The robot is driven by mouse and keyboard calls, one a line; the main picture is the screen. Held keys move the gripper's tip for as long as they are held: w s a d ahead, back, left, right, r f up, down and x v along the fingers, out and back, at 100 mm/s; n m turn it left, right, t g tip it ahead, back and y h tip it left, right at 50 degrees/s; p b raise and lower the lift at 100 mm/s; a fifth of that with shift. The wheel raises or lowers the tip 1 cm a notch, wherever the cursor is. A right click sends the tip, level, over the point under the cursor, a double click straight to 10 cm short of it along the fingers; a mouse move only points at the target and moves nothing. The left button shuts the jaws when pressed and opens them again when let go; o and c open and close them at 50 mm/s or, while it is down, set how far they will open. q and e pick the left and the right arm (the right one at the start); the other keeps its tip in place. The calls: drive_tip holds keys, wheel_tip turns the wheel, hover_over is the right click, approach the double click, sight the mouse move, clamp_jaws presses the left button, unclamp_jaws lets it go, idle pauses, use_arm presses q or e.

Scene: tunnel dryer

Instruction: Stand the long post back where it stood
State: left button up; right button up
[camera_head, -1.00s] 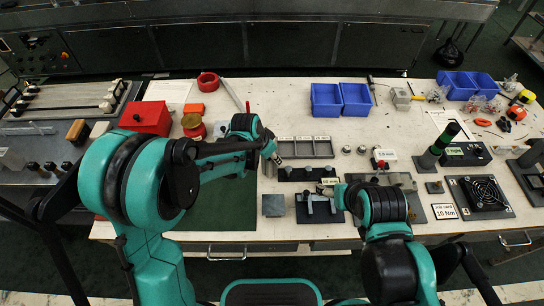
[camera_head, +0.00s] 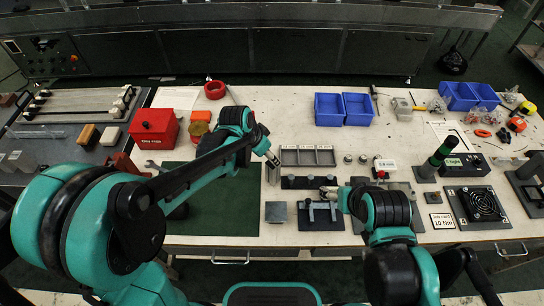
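My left gripper (camera_head: 272,161) is at the left end of the grey divided tray (camera_head: 308,157), above the table. A small grey upright piece (camera_head: 273,174) shows just below it; I cannot tell whether they touch. My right gripper (camera_head: 329,190) is over the back of a dark plate (camera_head: 321,222) that carries light metal uprights (camera_head: 311,212). Its fingers are small and partly hidden by the arm, so I cannot tell what they hold. A black strip with several round spots (camera_head: 305,182) lies just behind. I cannot tell for sure which piece is the long post.
A grey square block (camera_head: 276,212) sits left of the dark plate. A green mat (camera_head: 225,212) lies further left, with a red box (camera_head: 153,127) behind it. Blue bins (camera_head: 328,109) stand at the back.

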use_arm(q)
drive_tip(key=shift+v, duration=1.05)
drive_tip(key=s+a+r+n+t+y, duration=0.1)
drive_tip(key=s+a+r+n+t, duration=0.1)
drive_tip(key=s+a, duration=0.5)
drive_tip(key=s+a+r+n+t+y, duration=0.2)
drive_tip(key=s+a+r+n, duration=0.2)
drive_tip(key=s+a+n, duration=0.3)
drive_tip(key=s+a, duration=0.1)
drive_tip(key=s, duration=0.1)
drive_tip(key=shift+s+a+r, duration=0.2)
drive_tip(key=shift+s+r, duration=0.15)
drive_tip(key=shift+r, duration=0.05)
